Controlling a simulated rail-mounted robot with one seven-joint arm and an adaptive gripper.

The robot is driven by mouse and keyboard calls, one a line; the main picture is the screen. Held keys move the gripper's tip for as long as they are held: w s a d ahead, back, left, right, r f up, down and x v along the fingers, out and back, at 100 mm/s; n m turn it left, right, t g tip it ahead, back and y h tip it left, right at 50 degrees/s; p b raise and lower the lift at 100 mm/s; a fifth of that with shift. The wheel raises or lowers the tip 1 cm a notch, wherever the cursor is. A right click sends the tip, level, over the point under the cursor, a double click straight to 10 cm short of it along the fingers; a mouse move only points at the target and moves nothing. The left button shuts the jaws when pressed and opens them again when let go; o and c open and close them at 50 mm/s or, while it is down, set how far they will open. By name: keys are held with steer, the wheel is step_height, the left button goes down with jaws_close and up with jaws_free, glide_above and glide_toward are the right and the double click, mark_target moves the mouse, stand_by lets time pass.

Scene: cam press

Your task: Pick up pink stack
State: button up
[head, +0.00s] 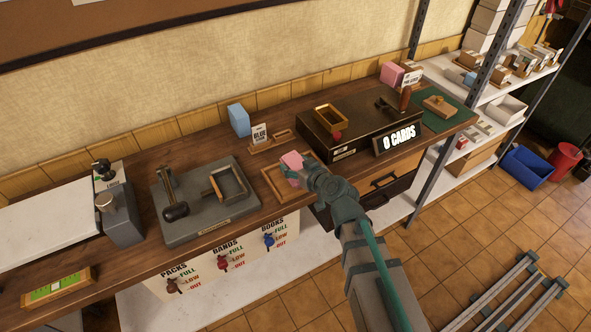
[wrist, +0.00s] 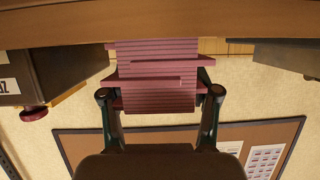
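The pink stack (head: 292,160) is at the wooden tray (head: 269,186) on the bench, partly hidden by my gripper in the head view. In the wrist view, which is upside down, the pink stack (wrist: 158,75) shows as thin layers in uneven, sideways-offset blocks. My gripper (wrist: 160,94) has its two fingers spread wide, one on each side of the stack. Narrow gaps seem to show between the fingers and the nearest block. In the head view my gripper (head: 305,175) is right at the stack. Contact at the far pads is hidden.
A grey press (head: 205,200) stands left of the tray. A dark box with a card counter (head: 398,138) stands to the right. A blue block (head: 239,120) and label sign (head: 260,134) are behind. Another pink block (head: 391,74) sits at the far right.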

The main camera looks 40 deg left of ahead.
steer(key=c, duration=0.9)
steer(key=shift+r, duration=0.1)
